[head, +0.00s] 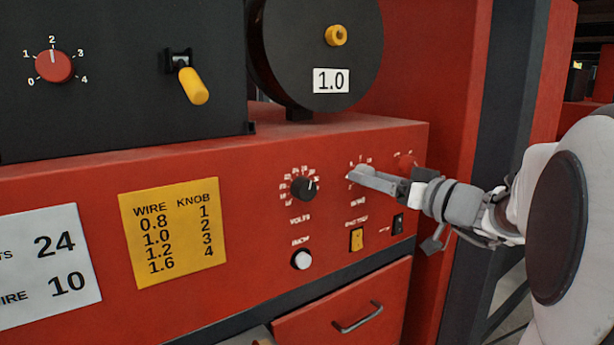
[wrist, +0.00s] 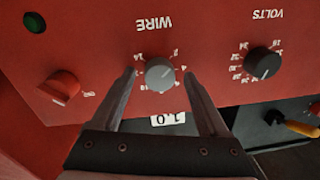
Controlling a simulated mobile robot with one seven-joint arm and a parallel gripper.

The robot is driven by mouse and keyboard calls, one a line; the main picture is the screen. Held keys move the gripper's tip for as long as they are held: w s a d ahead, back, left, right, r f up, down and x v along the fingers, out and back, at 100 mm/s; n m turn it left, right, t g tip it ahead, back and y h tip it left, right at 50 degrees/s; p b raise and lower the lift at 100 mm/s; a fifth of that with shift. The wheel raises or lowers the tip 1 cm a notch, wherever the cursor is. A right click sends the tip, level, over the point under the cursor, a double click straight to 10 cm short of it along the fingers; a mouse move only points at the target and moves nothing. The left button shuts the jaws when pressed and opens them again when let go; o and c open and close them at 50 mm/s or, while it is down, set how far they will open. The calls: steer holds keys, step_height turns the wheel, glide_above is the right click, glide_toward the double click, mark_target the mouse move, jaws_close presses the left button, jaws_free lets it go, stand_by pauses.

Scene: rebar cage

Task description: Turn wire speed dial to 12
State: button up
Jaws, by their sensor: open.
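The wire speed dial (wrist: 160,74) is a grey round knob on the red panel, marked WIRE, with a ring of white numbers around it. The wrist view shows it upside down. Its setting is too small to read surely. My gripper (wrist: 160,76) is open, with one finger on each side of the knob; I cannot tell if they touch it. In the head view my gripper (head: 352,178) reaches in from the right and hides the knob, while part of its number ring shows above.
Left of it is the black VOLTS dial (head: 304,188). A red knob (head: 407,162) sits to the right. A white card (head: 45,265) reads 24 and WIRE 10.

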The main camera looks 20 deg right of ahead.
steer(key=shift+c, duration=0.3)
jaws_close()
